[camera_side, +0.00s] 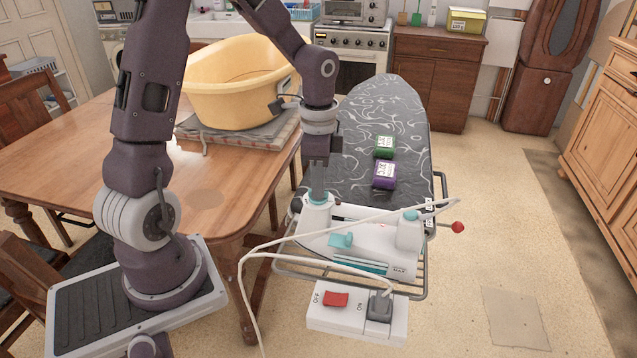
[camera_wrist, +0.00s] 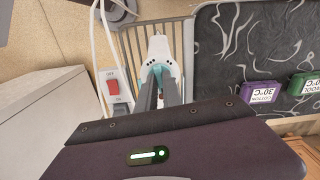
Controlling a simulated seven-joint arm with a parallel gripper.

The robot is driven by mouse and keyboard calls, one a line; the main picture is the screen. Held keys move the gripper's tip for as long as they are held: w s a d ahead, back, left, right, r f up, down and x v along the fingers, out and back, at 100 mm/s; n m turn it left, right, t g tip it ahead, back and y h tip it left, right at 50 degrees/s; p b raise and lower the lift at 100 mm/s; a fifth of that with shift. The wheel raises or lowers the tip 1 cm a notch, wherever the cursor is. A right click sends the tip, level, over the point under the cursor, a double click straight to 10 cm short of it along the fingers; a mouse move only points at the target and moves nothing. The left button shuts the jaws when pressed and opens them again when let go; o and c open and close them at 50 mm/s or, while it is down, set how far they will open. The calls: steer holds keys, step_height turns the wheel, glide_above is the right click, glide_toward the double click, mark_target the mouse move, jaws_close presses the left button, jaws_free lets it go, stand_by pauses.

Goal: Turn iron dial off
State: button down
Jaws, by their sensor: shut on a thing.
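The white iron (camera_side: 372,247) with teal parts lies at the near end of the ironing board (camera_side: 365,110).
A power strip (camera_side: 357,318) with a red switch, marked OFF and ON, and a plug stands in front. White cords loop over the iron. Purple (camera_side: 384,176) and green (camera_side: 384,146) boxes sit on the board. A wooden table (camera_side: 225,185) with a yellow tub (camera_side: 240,85) is left.

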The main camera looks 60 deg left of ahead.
steer(key=shift+m, duration=1)
steer(key=c, duration=1.5)
jaws_free()
